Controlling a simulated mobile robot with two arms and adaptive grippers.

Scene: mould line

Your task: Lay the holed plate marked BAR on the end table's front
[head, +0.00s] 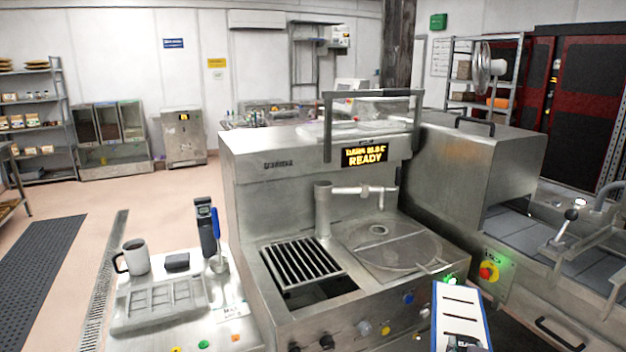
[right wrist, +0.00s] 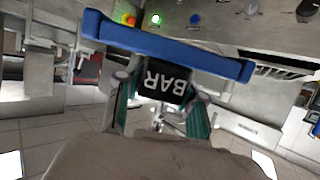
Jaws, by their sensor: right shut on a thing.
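The holed plate (head: 459,303), white with dark slots and blue edges, is held up in front of the steel machine at the lower right of the head view. In the right wrist view its blue edge (right wrist: 180,47) spans the picture, and a black tab marked BAR (right wrist: 165,82) shows upside down. My right gripper (right wrist: 163,95) is shut on the plate at this tab. A small steel table (head: 240,329) stands at the left end of the machine; I cannot tell for sure that it is the end table. My left gripper is not in view.
On the small table are a mould tray (head: 160,304), a mug (head: 136,257), a dark block (head: 177,262) and upright tools (head: 207,232). The machine (head: 285,200) has a grate, a round lid and front knobs. A lever (head: 571,214) stands at the right.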

